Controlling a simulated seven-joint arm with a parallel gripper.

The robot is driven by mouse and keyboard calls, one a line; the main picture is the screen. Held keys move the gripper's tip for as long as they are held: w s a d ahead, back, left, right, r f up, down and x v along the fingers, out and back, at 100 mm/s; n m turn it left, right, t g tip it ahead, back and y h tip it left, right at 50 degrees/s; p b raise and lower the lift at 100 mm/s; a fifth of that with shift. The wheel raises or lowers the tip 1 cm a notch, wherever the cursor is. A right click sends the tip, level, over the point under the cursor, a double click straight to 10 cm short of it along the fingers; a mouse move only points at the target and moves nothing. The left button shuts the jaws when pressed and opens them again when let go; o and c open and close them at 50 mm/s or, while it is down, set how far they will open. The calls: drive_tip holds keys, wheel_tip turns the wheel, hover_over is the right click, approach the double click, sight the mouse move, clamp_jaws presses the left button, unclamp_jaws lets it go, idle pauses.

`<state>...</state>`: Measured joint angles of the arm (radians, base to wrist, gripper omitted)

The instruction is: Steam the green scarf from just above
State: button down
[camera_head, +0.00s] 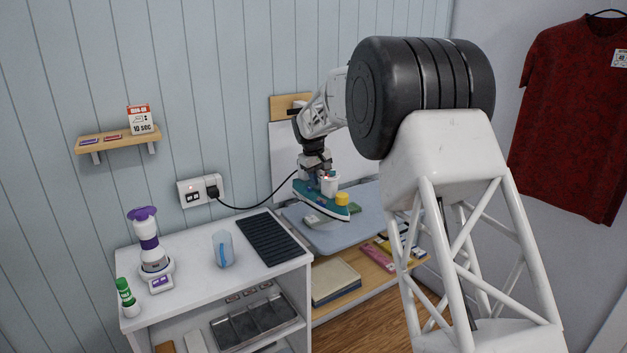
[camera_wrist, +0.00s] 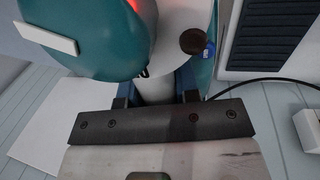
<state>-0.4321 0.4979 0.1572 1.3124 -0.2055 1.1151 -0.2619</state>
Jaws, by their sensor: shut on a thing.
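My gripper (camera_head: 316,170) is shut on a teal and white steam iron (camera_head: 312,196) with a yellow cap and a small red light. The iron is over the light blue ironing board (camera_head: 318,238), tilted slightly down to the right. A green patch, apparently the green scarf (camera_head: 354,208), shows on the board just right of the iron; the iron hides the rest. Whether the iron touches it I cannot tell. In the wrist view the iron (camera_wrist: 95,45) fills the top, with its white grip between my fingers (camera_wrist: 157,92). The scarf does not show there.
A black cord runs from the iron to the wall socket (camera_head: 201,190). Left of the board, a white cabinet (camera_head: 190,258) bears a black ribbed mat (camera_head: 270,238), a blue cup (camera_head: 223,249) and a purple-topped device (camera_head: 150,240). A shelf below the board holds books (camera_head: 335,280).

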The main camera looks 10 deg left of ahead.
drive_tip(key=w+d, duration=0.4)
drive_tip(key=w, duration=0.5)
drive_tip(key=w+d, duration=0.5)
drive_tip(key=w, duration=0.5)
drive_tip(key=shift+d+r, duration=0.15)
drive_tip(key=shift+d, duration=0.05)
idle(0.5)
drive_tip(key=shift+s+f, duration=0.1)
drive_tip(key=shift+f, duration=0.15)
idle(0.5)
wheel_tip(320, 180, down, 6)
drive_tip(key=shift+f, duration=0.15)
idle(1.4)
drive_tip(key=shift+f, duration=0.1)
drive_tip(key=shift+s+a+f, duration=0.1)
drive_tip(key=shift+s+a, duration=1.35)
drive_tip(key=shift+a, duration=0.05)
idle(1.2)
